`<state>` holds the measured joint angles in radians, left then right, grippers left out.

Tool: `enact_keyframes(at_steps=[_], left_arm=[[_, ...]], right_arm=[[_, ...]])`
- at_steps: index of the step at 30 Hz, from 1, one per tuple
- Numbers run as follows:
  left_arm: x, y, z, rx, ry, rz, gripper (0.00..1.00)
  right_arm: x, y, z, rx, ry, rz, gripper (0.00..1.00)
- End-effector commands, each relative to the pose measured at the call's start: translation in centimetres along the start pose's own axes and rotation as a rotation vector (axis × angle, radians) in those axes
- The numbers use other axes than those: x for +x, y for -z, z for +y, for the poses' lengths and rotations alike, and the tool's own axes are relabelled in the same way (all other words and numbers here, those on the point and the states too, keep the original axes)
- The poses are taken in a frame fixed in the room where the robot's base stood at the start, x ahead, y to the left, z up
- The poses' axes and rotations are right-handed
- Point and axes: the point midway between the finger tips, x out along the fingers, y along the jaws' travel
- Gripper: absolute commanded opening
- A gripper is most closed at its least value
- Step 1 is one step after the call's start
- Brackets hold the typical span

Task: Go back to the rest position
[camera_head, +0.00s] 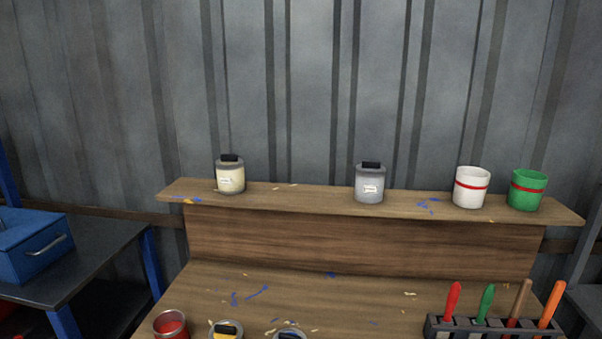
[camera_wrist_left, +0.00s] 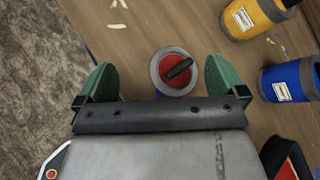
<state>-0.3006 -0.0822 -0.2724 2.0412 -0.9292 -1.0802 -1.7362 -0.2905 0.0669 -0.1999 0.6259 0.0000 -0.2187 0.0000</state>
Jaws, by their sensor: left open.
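My left gripper (camera_wrist_left: 160,82) shows in the left wrist view with its two green finger pads wide apart. A round container with a grey rim, red top and dark bar (camera_wrist_left: 174,72) is seen between and slightly beyond the pads, with gaps on both sides. The gripper holds nothing. Neither arm shows in the head view. My right gripper is not in view.
A red container (camera_head: 171,326) stands at the bench's front left. A yellow jar (camera_wrist_left: 252,18) and a blue jar (camera_wrist_left: 289,82) are right of the left gripper. Jars and cups line the raised shelf (camera_head: 300,196). A tool rack (camera_head: 494,328) stands front right.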

Motion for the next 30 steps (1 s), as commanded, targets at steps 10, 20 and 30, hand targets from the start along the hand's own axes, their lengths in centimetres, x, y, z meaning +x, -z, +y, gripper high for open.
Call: enact_keyframes(at_steps=[10,20,30], left_arm=[[-2.2,0.6,5.5,-0.754,-0.200,0.200,1.00],[-6.9,1.4,9.4,-1.508,-0.566,0.332,1.00],[-10.8,1.6,10.9,-1.878,-0.864,0.336,1.00]], right_arm=[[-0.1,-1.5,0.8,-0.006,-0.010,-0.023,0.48],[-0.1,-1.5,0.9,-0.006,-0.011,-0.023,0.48],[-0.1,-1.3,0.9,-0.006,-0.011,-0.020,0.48]])
